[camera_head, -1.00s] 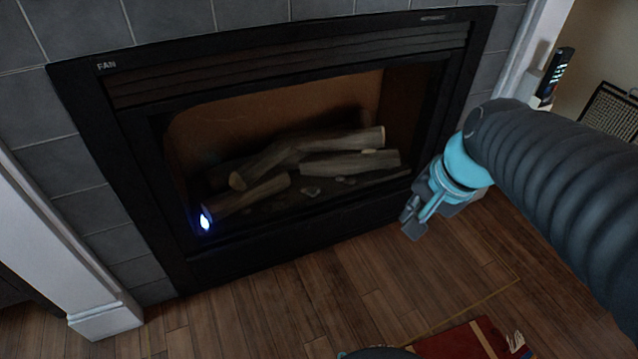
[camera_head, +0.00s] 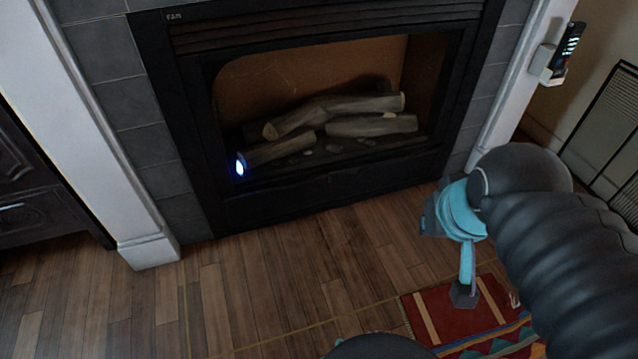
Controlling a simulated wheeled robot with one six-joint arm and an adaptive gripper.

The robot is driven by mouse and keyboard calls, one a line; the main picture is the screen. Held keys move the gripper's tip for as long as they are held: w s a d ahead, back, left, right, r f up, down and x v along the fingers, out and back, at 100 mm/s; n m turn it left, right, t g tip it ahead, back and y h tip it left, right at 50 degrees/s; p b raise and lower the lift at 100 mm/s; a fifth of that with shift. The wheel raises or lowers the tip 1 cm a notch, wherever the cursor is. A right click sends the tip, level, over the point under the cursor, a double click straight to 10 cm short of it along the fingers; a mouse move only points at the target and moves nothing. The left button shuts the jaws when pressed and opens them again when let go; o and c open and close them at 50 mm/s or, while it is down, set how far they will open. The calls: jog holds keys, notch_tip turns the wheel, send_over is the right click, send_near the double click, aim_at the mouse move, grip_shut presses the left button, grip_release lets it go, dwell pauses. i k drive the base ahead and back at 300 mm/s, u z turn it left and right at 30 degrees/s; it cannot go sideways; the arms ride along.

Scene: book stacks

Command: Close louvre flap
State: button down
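The black fireplace (camera_head: 190,120) has a band of horizontal louvre slats (camera_head: 330,27) above its firebox. A plain dark lower panel (camera_head: 330,190) runs under the firebox. My gripper (camera_head: 452,255), cyan and grey, is at the right, in front of the fireplace's lower right corner in the picture and apart from the louvre band. Its lower cyan part hangs over the rug. I see nothing held, and its finger gap is unclear.
A patterned red rug (camera_head: 420,315) lies at the lower right. White pillars flank the fireplace, the left one (camera_head: 150,245) reaching the floor. A remote (camera_head: 566,45) sits in a wall holder. A dark wire-framed screen (camera_head: 605,120) stands at right. Wood floor (camera_head: 280,270) is clear.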

aim_at(254, 206)
jog(key=u, duration=1)
jog(key=i, duration=0.4)
jog(key=z, duration=0.9)
